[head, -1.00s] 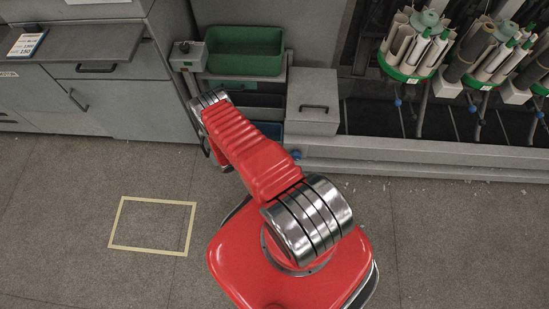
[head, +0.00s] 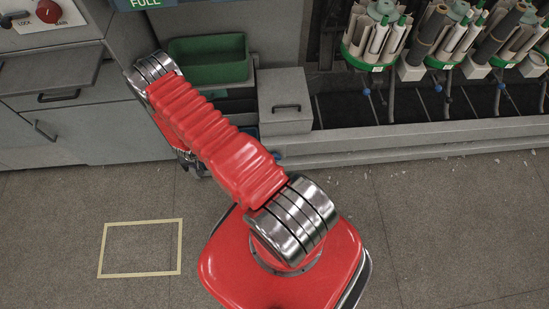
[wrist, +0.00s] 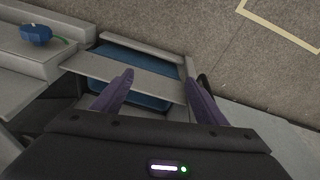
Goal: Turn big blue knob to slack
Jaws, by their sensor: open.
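A blue knob (wrist: 36,34) sits on a grey ledge at the upper left of the wrist view, with a small greenish mark beside it. In the head view a bit of blue (head: 277,155), probably this knob, shows at the end of the low grey ledge beside my red arm. My gripper (wrist: 159,82) is open and empty, its two purple fingers spread over a grey panel and a blue bin (wrist: 148,100). The knob is apart from the fingers, to their left in the wrist view. In the head view my gripper is mostly hidden behind my arm.
A green bin (head: 208,60) and a grey box with a handle (head: 285,103) stand behind my arm. A red knob (head: 48,11) is on a panel at upper left. Yarn-tube holders (head: 376,40) line the right.

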